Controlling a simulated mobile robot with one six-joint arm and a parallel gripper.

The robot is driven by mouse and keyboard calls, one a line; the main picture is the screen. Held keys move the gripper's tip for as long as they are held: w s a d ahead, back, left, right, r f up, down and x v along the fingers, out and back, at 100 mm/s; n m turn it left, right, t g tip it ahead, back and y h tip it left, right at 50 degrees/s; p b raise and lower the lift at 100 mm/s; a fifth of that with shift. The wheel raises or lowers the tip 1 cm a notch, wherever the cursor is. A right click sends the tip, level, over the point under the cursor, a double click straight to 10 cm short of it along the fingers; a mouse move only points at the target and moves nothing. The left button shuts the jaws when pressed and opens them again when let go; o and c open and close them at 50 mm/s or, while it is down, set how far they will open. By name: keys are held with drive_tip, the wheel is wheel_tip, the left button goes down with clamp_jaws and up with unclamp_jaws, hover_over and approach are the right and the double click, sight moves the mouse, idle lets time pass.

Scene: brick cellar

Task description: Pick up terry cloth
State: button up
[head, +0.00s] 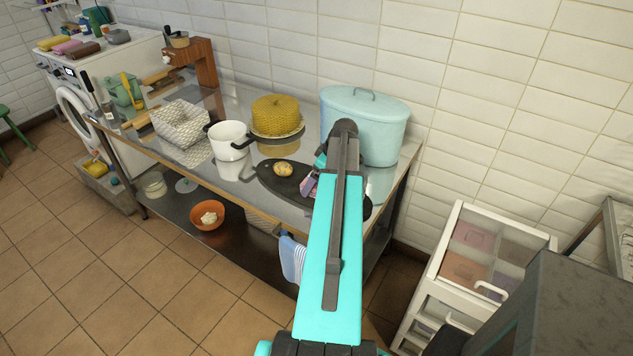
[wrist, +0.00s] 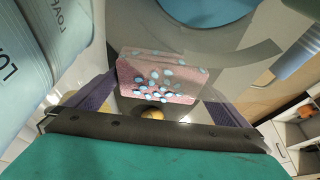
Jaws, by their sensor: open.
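A pink piece with light blue spots (wrist: 162,78), which looks like the terry cloth, shows in the middle of the wrist view. My gripper (wrist: 157,104) is open, with one dark purple finger on each side of the pink piece. I cannot tell whether the fingers touch it. My arm hides most of the gripper in the head view. A blue striped cloth (head: 293,260) hangs at the table's front edge.
A pale blue lidded bin (head: 365,125) stands close behind my gripper. A small round loaf or potato (head: 283,168) lies on the dark board (head: 267,181). A white pot (head: 229,139) and a yellow woven item (head: 276,115) stand left. A white drawer cart (head: 450,285) stands right.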

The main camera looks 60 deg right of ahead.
idle(0.4)
drive_tip(key=c, duration=0.6)
drive_tip(key=shift+c, duration=0.2)
drive_tip(key=shift+r, duration=0.25)
drive_tip(key=shift+r+b, duration=1.7)
drive_tip(key=shift+r, duration=3.05)
